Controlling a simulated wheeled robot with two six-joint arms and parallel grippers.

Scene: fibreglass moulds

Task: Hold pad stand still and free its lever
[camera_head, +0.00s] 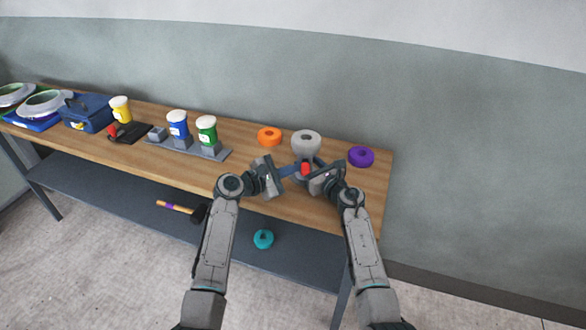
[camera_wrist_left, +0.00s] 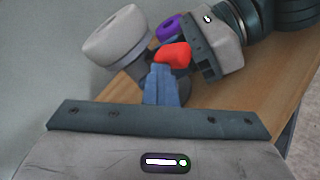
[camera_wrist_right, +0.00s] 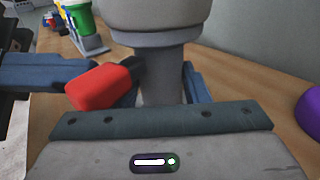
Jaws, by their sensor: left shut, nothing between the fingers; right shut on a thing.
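The pad stand has a pale grey round pad (camera_head: 306,141) on top, and its post (camera_wrist_right: 162,78) and red lever (camera_head: 306,169) show below. My right gripper (camera_wrist_right: 163,85) is shut on the post, one blue finger on each side. The red lever (camera_wrist_right: 103,85) sticks out to the left of the post in the right wrist view. My left gripper (camera_wrist_left: 162,80) is shut and empty. Its blue fingertips are at the red lever (camera_wrist_left: 173,54); I cannot tell whether they touch it. The stand's foot is mostly hidden by my grippers.
An orange ring (camera_head: 269,136) and a purple ring (camera_head: 361,156) lie beside the stand on the wooden bench. Jars in a grey rack (camera_head: 184,148), a blue box (camera_head: 86,114) and moulds stand to the left. A mallet (camera_head: 180,208) and teal ring (camera_head: 263,239) lie on the lower shelf.

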